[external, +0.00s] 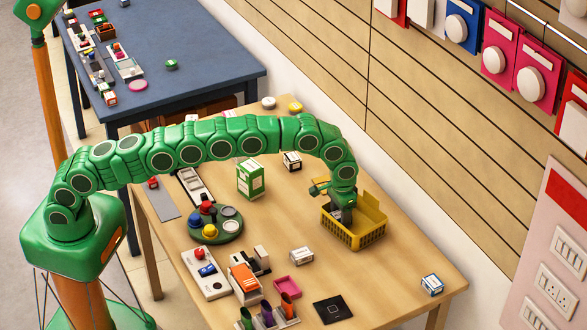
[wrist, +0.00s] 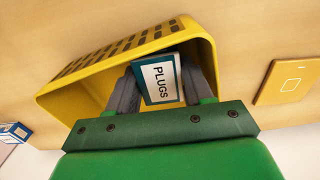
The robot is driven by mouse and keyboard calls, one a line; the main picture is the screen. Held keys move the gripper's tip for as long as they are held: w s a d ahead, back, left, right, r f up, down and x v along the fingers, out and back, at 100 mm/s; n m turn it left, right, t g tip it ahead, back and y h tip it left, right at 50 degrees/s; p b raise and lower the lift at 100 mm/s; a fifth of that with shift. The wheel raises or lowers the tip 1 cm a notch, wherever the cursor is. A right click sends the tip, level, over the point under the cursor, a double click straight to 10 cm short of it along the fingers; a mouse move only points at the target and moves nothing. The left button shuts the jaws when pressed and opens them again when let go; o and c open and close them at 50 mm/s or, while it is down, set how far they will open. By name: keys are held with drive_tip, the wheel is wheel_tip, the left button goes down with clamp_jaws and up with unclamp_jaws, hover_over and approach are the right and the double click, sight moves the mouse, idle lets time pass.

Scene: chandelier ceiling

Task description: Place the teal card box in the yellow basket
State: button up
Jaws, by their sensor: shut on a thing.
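The teal card box (wrist: 159,81) shows in the wrist view with a white label reading "PLUGS". My gripper (wrist: 160,90) is shut on it, with one grey finger on each side. The yellow basket (external: 355,238) stands on the wooden table, right of centre in the external view. Its wall also shows in the wrist view (wrist: 70,88), around the far side of the box. In the external view my gripper (external: 343,212) points down into the basket's opening, and the box is hidden there. I cannot tell whether the box touches the basket floor.
A green and white box (external: 250,180) stands left of the basket. A small white box (external: 302,256), a pink tray (external: 288,286) and a black square plate (external: 332,310) lie in front. A blue and white box (external: 432,285) is near the right edge. A slatted wall rises behind the table.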

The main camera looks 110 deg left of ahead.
sight(340, 214)
drive_tip(key=shift+f, duration=0.3)
drive_tip(key=o, duration=0.8)
drive_tip(key=shift+c, duration=0.2)
drive_tip(key=shift+r, duration=0.15)
wheel_tip(340, 214, up, 12)
